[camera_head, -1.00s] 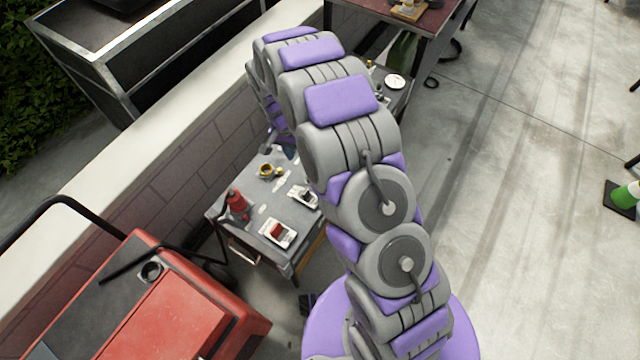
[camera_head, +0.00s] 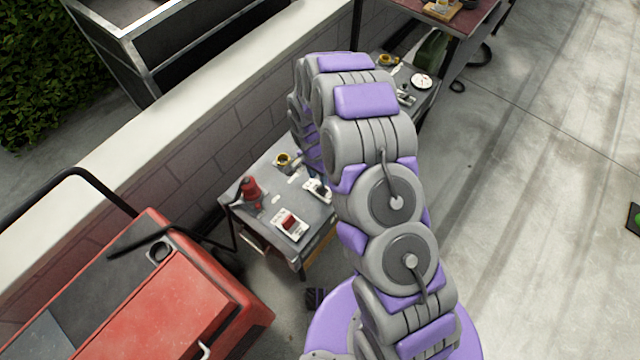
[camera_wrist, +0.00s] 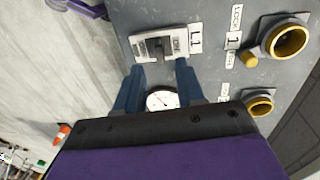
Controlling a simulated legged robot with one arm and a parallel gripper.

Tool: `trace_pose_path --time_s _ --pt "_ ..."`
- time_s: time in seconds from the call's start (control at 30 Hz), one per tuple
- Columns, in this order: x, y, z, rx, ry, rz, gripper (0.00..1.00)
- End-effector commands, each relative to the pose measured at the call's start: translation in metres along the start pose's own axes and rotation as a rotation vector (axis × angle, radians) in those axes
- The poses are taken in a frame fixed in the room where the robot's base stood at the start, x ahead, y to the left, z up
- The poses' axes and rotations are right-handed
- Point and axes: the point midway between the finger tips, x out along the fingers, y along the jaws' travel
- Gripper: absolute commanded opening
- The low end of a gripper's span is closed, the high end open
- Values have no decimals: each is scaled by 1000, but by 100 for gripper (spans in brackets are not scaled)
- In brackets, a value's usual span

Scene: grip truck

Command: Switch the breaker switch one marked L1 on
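The L1 breaker switch (camera_wrist: 160,46) is a white plate with a grey and black toggle, on the grey panel (camera_wrist: 215,75) in the wrist view. The L1 label (camera_wrist: 196,40) is just right of it. My gripper (camera_wrist: 158,72) is open and empty, its two dark blue fingers apart, with their tips near the plate's lower edge. I cannot tell whether they touch it, and the toggle's position is unclear. In the head view a white-plated switch (camera_head: 318,190) shows beside my arm, which hides most of the gripper; I cannot tell if it is L1.
A round gauge (camera_wrist: 162,100) shows between the fingers. A yellow-ringed lock (camera_wrist: 287,41) and a second ring (camera_wrist: 260,104) are to the right. The head view shows a red switch (camera_head: 291,223), a red machine (camera_head: 180,300) at lower left and open floor (camera_head: 540,200) at right.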

Motion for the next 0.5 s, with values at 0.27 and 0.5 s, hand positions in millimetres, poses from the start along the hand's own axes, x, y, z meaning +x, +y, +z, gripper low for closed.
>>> trace_pose_path --time_s 0.27,0.5 --pt "42 0 0 -2 1 0 38" --pt "52 0 0 -1 1 0 38"
